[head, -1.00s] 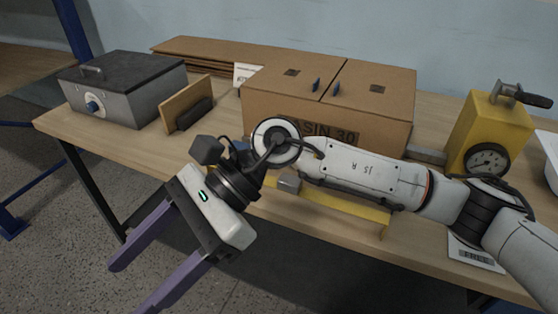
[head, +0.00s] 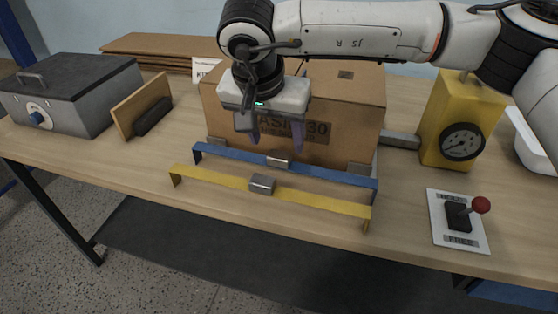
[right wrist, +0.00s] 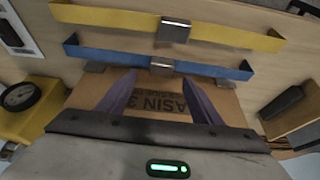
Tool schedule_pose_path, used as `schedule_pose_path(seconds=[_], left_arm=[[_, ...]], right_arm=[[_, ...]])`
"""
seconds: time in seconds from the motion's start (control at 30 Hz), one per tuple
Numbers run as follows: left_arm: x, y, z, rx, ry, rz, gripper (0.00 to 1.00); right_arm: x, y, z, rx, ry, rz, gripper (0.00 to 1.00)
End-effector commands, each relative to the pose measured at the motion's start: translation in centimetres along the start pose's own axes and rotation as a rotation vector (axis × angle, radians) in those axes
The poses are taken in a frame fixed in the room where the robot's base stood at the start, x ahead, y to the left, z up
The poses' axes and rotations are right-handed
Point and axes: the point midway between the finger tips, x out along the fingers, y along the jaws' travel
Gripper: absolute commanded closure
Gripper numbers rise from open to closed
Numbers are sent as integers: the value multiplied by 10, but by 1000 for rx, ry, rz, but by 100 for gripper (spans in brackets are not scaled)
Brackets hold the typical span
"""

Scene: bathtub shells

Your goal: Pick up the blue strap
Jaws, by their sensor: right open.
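The blue strap (head: 318,174) is a long flat bar with bent-down ends and a grey metal block at its middle. It lies along the front of the cardboard box, behind the yellow strap. It also shows in the right wrist view (right wrist: 112,56), below the yellow strap there. My right gripper (head: 273,144) is open and empty, pointing down in front of the box face, above and behind the blue strap. Its two purple fingers (right wrist: 160,82) show in the right wrist view, apart, with the blue strap's block beyond their tips. My left gripper is not in view.
The yellow strap (head: 315,201) lies nearest the table's front edge. The cardboard box (head: 345,115) stands behind the blue strap. A yellow dial gauge (head: 440,130) and a red-knobbed lever (head: 481,205) are at right. A grey metal box (head: 85,100) and a wooden board are at left.

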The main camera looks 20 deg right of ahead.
Motion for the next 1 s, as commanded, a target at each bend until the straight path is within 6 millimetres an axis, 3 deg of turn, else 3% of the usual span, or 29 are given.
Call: schedule_pose_path(seconds=[0.4,0.67,0.93,1.0], left_arm=[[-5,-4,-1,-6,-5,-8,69],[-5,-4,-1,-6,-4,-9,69],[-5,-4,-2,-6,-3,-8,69],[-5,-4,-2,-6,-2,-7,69]], right_arm=[[50,-2,-3,2,-2,-1,41],[54,-2,-3,2,-1,-2,41],[53,-2,-3,2,-1,-2,83],[53,-2,-3,2,-1,-2,87]])
